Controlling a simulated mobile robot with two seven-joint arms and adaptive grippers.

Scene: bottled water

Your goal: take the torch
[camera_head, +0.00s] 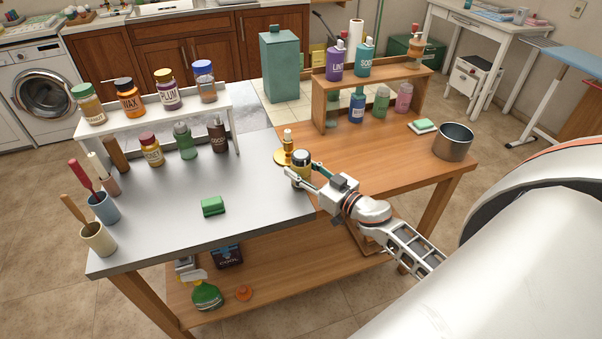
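On the worktable, near the seam between its grey metal top and its wooden top, stands a brass piece (285,154) with a round base and a pale-topped stem. Just in front of it is a short upright cylinder (301,158) with a dark top and a yellowish body. I cannot tell for sure which of the two is the torch. My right gripper (302,172) reaches in from the right, with its fingers on either side of the cylinder and partly covering it. Whether they press on it is too small to tell. My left gripper is not in view.
A small white shelf (150,113) with several jars stands at the left, bottles in front. A wooden shelf (372,83) with bottles stands at the back right. A green block (213,206) lies on the metal top. A metal pot (453,142) stands at the right. The front middle is clear.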

